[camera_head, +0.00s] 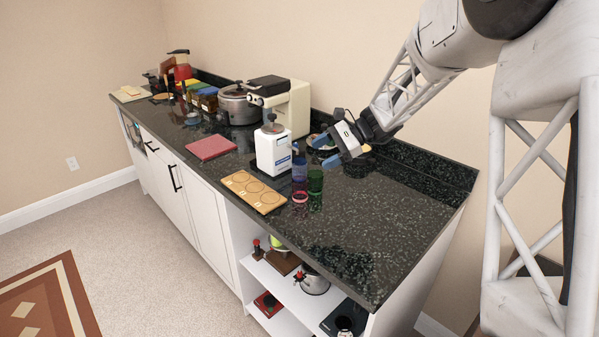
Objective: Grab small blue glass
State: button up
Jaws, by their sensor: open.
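A small blue glass (299,171) stands on the dark speckled countertop (385,220), just right of the white appliance. A green glass (315,183) stands close to its right, and a pinkish-red glass (299,198) stands in front. The lower part of the blue glass is partly hidden by the glasses nearby. My gripper (323,151), with blue fingertips, is open and empty. It hangs above the counter, to the right of the blue glass and apart from it in the picture.
A white appliance (272,150) and a wooden board with round recesses (253,190) are left of the glasses. The right counter end is clear.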

aim_at(299, 170)
jog(key=w+f+m+y, duration=0.2)
jog(key=w+f, duration=0.2)
jog(key=w, duration=0.2)
jog(key=w+f+m+t+y, duration=0.1)
jog(key=w+f+m+y, duration=0.1)
jog(key=w+f, duration=0.3)
jog(key=w+f+m+y, duration=0.1)
jog(key=w+f+m, duration=0.1)
jog(key=w+f, duration=0.3)
jog(key=shift+w+d+t+y, duration=0.15)
jog(key=shift+w+t+y, duration=0.25)
jog(key=shift+w, duration=0.4)
jog(key=shift+d+f+m, duration=0.15)
jog(key=shift+f+m, duration=0.45)
jog(key=shift+a, duration=1.35)
jog(key=shift+a, duration=2.6)
